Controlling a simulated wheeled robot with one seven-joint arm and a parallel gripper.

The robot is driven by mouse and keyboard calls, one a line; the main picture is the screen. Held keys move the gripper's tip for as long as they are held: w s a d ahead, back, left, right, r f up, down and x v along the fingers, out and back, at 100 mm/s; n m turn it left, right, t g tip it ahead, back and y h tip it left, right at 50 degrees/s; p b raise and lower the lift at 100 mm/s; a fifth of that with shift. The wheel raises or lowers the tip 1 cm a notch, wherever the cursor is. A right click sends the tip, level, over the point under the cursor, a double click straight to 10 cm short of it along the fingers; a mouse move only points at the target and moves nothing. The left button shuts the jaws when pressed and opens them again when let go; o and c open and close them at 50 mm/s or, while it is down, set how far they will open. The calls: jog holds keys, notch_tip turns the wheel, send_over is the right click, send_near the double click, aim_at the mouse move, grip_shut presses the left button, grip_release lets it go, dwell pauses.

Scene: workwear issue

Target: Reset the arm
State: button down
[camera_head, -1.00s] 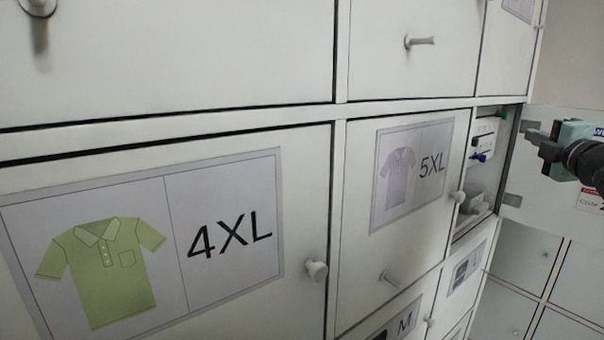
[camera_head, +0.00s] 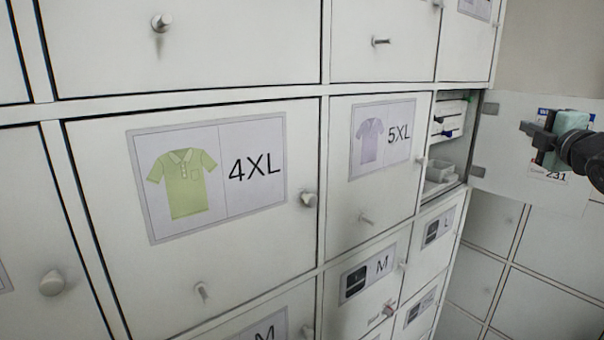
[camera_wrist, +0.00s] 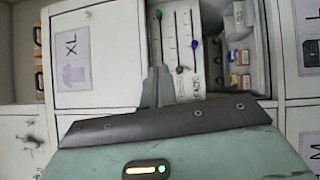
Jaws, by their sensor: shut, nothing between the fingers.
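My gripper (camera_head: 528,127) is at the right in the head view, in front of the open door (camera_head: 507,135) and to the right of the open compartment (camera_head: 456,140). In the wrist view, my gripper (camera_wrist: 158,82) has its fingers together with nothing between them. It points toward the open compartment, which holds blue- and green-tipped items and small boxes (camera_wrist: 238,80). The gripper appears apart from the lockers.
More closed lockers (camera_head: 545,275) stand at the lower right.

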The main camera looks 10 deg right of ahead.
jog(key=a+f+m+g+y, duration=0.3)
jog(key=a+f+m+g, duration=0.7)
jog(key=a+f, duration=0.8)
jog(key=s+a+f+m+g+y, duration=0.1)
jog(key=s+a+f+m+g, duration=0.2)
jog(key=s+a, duration=0.3)
jog(key=s+a+f+m+g+y, duration=0.1)
jog(key=s+a+f+m+g, duration=0.2)
jog(key=s+a, duration=0.3)
jog(key=s+a+r+n+g, duration=0.1)
jog(key=s+a+n, duration=0.3)
jog(key=a, duration=0.5)
jog(key=s+a+r+n+g, duration=0.1)
jog(key=s+a+n, duration=0.3)
jog(key=s+a, duration=0.4)
jog(key=shift+a+y, duration=0.3)
jog(key=shift+a, duration=0.8)
jog(key=shift+d, duration=0.15)
